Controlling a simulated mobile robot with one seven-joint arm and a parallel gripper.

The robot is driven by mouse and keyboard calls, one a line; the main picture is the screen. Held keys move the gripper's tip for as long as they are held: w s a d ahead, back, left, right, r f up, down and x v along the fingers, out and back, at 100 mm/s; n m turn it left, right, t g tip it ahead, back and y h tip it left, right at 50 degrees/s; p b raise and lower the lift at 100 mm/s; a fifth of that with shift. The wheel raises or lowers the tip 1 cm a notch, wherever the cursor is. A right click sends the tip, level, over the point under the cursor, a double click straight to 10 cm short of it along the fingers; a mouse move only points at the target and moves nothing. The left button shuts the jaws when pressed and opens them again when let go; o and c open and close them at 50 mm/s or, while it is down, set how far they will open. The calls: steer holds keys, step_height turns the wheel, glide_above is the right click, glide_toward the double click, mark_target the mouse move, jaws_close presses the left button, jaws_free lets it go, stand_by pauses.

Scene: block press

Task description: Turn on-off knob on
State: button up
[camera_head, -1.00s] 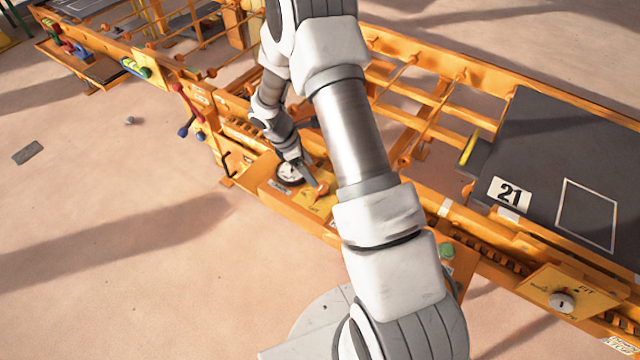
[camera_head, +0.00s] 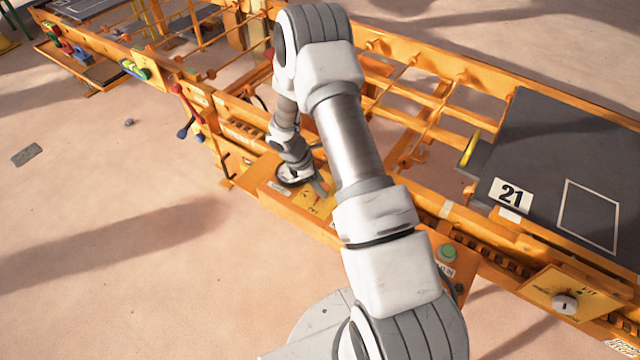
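My gripper (camera_head: 320,188) is small in the view and points down at a yellow panel (camera_head: 318,204) on the orange frame, left of my large arm links. I cannot make out its two fingers or whether they touch anything. No knob shows clearly at the fingertips; my gripper and wrist cover that part of the panel. A round white knob with a dark slot (camera_head: 564,305) sits on another yellow panel at the lower right, well apart from my gripper. The lettering is too small to tell which one is the on-off knob.
A round dark-rimmed dial (camera_head: 284,182) lies beside my gripper, partly covered by my wrist. A green button (camera_head: 447,252) is right of my arm. A red and blue lever (camera_head: 186,115) stands at the left. A dark plate marked 21 (camera_head: 545,150) lies at the right. Open floor is at the lower left.

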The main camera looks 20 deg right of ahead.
jaws_close()
steer(key=shift+m, duration=0.4)
steer(key=m+g+b, duration=0.1)
steer(key=m, duration=0.2)
steer(key=shift+w+y, duration=0.15)
steer(key=shift+y, duration=0.15)
steer(key=m+g+b, duration=0.1)
steer(key=m, duration=0.2)
steer(key=shift+d+m+y+b, duration=0.1)
steer(key=shift+m+y+b, duration=0.2)
steer(key=shift+y+b, duration=0.1)
steer(key=m+y+b, duration=0.1)
steer(key=m, duration=0.2)
steer(key=m+g+y, duration=0.1)
steer(key=m, duration=0.2)
steer(key=shift+w+d+m+b, duration=0.1)
steer(key=shift+m+b, duration=0.2)
steer(key=shift+b, duration=0.05)
steer(key=o, duration=0.5)
jaws_free()
steer(key=shift+o, duration=0.2)
steer(key=shift+g, duration=0.3)
